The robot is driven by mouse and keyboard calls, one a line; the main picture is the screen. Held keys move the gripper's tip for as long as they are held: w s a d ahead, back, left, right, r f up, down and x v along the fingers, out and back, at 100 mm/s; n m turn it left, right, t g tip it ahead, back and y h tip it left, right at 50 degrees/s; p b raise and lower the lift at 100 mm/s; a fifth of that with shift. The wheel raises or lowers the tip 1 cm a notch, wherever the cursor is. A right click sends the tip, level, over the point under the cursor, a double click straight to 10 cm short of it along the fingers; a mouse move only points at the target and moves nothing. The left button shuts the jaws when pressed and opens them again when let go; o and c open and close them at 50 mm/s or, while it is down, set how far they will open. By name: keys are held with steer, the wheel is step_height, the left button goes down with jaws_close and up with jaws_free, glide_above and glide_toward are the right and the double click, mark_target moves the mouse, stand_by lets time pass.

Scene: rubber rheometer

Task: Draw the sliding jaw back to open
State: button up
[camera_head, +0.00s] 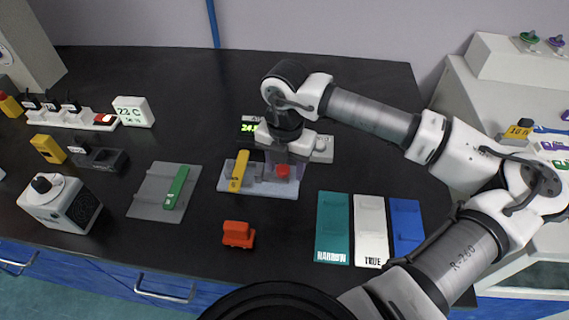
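A light grey fixture (262,188) lies mid-bench, with an upright yellow bar (239,171) on its left and a small red piece (283,171) on its right. Which part is the sliding jaw I cannot tell for certain. My gripper (284,165) points down over the right part of the fixture, at or just above the red piece. The gripper body partly covers the fixture's back, and the fingers are too small to show whether they are open, shut or touching anything.
A grey plate with a green bar (176,187) lies to the left. A red-orange block (238,234) stands in front. Teal (332,228), white (369,230) and blue (405,224) trays lie at right. A display unit (250,126) stands behind. Bare bench lies between them.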

mark_target(285, 169)
steer(key=shift+r, duration=0.1)
step_height(285, 169, up, 14)
steer(key=b, duration=0.1)
steer(key=shift+b, duration=0.35)
stand_by(0.3)
